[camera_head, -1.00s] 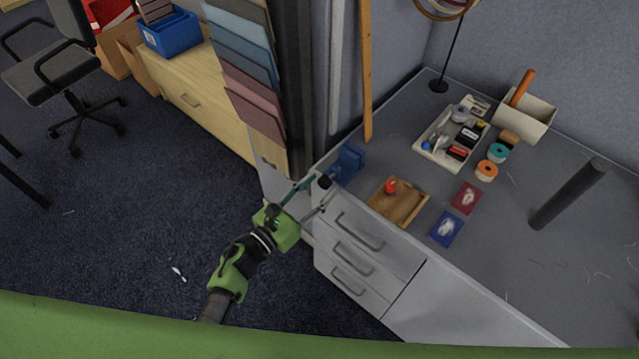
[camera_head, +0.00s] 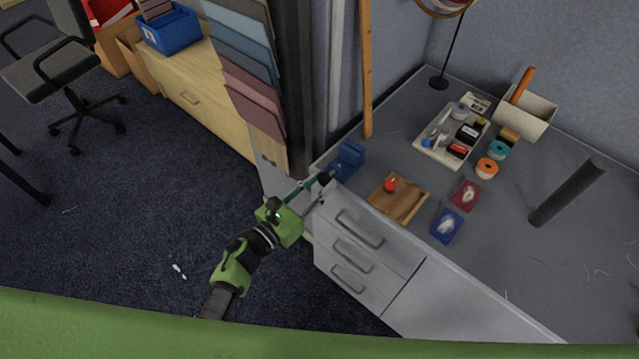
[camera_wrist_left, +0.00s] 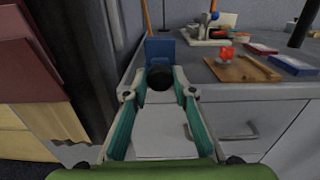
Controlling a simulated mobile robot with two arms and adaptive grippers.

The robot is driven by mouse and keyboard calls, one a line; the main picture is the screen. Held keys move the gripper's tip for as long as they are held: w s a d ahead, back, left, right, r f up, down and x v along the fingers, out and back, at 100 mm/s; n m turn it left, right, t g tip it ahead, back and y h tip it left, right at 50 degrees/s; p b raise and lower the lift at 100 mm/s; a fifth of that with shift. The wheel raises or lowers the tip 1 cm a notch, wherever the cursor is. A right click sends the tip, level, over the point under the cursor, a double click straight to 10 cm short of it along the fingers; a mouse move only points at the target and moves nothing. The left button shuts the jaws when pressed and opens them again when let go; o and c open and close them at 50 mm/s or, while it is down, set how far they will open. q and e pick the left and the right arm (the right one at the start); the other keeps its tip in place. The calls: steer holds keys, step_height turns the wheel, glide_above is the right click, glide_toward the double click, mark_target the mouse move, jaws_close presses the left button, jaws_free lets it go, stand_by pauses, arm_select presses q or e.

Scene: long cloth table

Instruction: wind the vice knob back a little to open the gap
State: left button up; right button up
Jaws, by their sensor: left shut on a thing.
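The blue vice (camera_head: 346,160) sits at the near left corner of the grey table. Its round black knob (camera_head: 325,178) faces the open floor. My left gripper (camera_head: 321,183) is shut on the knob, one finger on each side. In the left wrist view the knob (camera_wrist_left: 160,78) lies between the fingertips of my left gripper (camera_wrist_left: 160,90), with the blue vice body (camera_wrist_left: 161,48) just behind it. The vice's gap is too small to make out. My right gripper is not in view.
A wooden tray (camera_head: 411,207) with a red item (camera_head: 390,184) lies right of the vice. A blue packet (camera_head: 446,226) and a red packet (camera_head: 466,194) lie beyond it. Hanging sample boards (camera_head: 250,75) stand close left of the vice. Drawers (camera_head: 350,252) are below.

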arm_select(q)
steer(key=n+b, duration=0.1)
steer(key=n, duration=0.3)
steer(key=shift+n, duration=0.4)
steer(key=n, duration=0.9)
steer(key=shift+n+p, duration=0.3)
steer(key=shift+n, duration=1.5)
steer(key=o, duration=1.1)
steer(key=v, duration=1.2)
